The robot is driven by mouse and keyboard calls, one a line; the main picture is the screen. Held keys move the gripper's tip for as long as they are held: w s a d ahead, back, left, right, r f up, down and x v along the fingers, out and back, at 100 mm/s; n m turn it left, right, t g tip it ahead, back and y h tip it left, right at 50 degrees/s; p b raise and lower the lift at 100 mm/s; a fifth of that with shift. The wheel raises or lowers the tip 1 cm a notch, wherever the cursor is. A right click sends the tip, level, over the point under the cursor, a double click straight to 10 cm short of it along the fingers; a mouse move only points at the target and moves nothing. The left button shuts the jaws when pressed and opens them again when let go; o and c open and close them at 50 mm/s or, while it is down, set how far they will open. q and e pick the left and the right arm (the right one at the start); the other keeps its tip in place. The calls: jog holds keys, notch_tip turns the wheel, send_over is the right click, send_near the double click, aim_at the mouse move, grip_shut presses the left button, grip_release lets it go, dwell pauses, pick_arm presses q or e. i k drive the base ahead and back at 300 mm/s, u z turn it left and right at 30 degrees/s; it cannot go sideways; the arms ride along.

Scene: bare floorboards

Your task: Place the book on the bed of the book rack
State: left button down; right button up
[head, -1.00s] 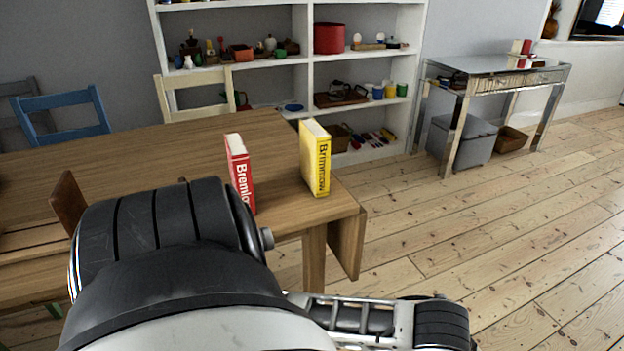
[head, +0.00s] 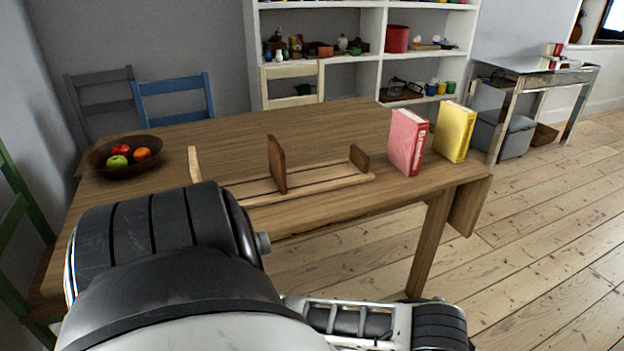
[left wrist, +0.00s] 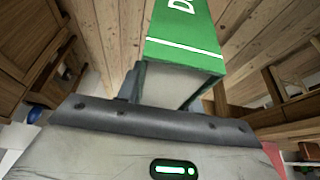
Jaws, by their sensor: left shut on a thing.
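A green book (left wrist: 185,40) with white lettering shows in the left wrist view, held by my left gripper (left wrist: 172,85). The gripper is shut on one end of it. The green book does not show in the head view. The wooden book rack (head: 345,183) lies on the table in the head view, with a slatted bed and upright brown dividers. My arm in the foreground hides part of its left side. I see no book on the visible bed. My right gripper is not in view.
A red book (head: 408,143) and a yellow book (head: 455,132) stand upright on the table (head: 225,132), right of the rack. A fruit bowl (head: 120,170) is at the left. Chairs stand around the table, and a white shelf (head: 380,65) is behind it.

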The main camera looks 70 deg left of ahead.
aim_at(243, 190)
jog(key=u, duration=1.5)
